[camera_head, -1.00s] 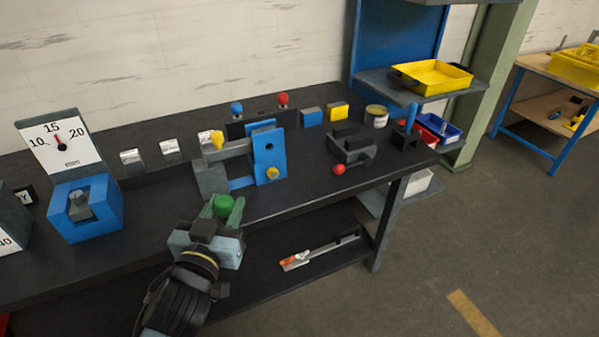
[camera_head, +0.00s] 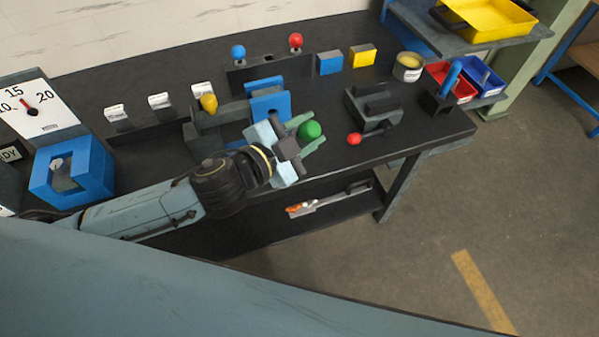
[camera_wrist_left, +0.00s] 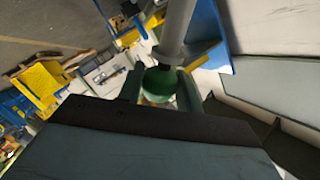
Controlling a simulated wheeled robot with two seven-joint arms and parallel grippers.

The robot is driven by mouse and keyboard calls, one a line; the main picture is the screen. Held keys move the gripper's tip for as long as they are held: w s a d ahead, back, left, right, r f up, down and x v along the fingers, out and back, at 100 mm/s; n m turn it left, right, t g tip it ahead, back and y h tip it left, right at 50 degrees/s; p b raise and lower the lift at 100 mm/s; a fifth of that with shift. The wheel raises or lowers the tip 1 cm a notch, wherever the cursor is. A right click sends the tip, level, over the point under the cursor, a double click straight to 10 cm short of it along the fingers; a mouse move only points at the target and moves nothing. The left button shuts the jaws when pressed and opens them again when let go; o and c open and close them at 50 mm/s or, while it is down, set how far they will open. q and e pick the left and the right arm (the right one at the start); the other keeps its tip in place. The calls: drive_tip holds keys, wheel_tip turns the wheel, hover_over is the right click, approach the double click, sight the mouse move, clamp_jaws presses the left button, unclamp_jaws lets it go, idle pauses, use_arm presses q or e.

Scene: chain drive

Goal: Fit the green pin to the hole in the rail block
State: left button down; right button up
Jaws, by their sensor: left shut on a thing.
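My left gripper (camera_head: 306,137) is shut on the green pin (camera_head: 309,130), its fingers on either side of the round green knob. In the left wrist view the knob (camera_wrist_left: 160,83) sits between the fingers, and a grey shaft beyond it points away from the gripper. The dark rail block (camera_head: 240,78) stands at the back of the bench. A blue-knobbed pin (camera_head: 238,52) and a red-knobbed pin (camera_head: 295,41) stand on it, with a small dark opening between them. The green pin is in front of the block and apart from it. My right gripper is not in view.
A blue bracket (camera_head: 268,102) and a yellow knob (camera_head: 209,103) stand between my left gripper and the rail block. A dark clamp-like fixture (camera_head: 374,106) with a red ball (camera_head: 354,139) is to the right. A blue gauge stand (camera_head: 80,175) is at left.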

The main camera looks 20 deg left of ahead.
use_arm(q)
drive_tip(key=s+f+m+g+h+p, duration=0.4)
drive_tip(key=f+m, duration=0.4)
drive_tip(key=m, duration=0.6)
drive_tip(key=shift+s+d+m+g, duration=0.15)
drive_tip(key=shift+s+m+g, duration=0.25)
drive_tip(key=shift+s+g, duration=0.5)
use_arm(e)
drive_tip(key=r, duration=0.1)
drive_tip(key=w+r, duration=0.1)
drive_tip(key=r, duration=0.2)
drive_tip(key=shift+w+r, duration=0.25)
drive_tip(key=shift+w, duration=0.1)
use_arm(q)
drive_tip(key=shift+s, duration=0.15)
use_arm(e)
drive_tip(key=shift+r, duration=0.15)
